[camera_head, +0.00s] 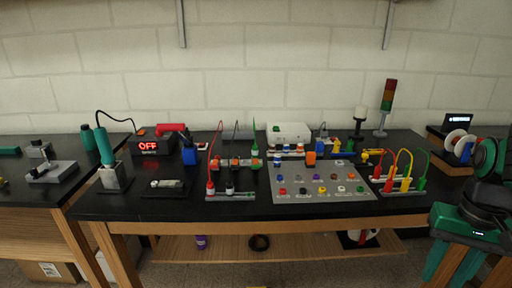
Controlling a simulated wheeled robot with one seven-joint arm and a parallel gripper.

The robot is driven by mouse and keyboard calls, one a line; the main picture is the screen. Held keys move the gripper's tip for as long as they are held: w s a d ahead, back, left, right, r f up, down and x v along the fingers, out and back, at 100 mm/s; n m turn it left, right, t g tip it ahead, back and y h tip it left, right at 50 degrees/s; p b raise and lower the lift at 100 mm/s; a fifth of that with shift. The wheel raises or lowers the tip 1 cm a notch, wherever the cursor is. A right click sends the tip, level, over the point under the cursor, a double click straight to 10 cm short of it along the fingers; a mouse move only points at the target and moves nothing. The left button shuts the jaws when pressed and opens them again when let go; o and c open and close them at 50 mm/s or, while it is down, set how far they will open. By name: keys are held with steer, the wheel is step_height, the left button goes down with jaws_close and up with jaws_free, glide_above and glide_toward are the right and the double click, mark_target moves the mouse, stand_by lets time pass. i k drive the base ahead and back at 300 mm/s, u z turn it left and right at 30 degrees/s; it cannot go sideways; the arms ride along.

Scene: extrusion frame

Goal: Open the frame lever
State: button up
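I cannot surely pick out the frame lever in this head view. A small silver metal piece (167,184) lies on a dark plate on the front left of the main bench; it is too small to tell whether it is a lever or how it is set. A grey metal device with an upright part (52,172) sits on the left bench. Green and black parts, probably of my arm, show at the right edge. I see no gripper fingers there.
The black main bench (120,209) holds a grey panel with coloured knobs (317,196), cable stands, a soldering iron holder (115,178) and an "OFF" display box (152,146). A signal tower (386,105) stands at the back right. A wooden shelf (330,247) runs below.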

mark_target(255, 165)
steer(key=z, duration=0.05)
steer(key=i, duration=1)
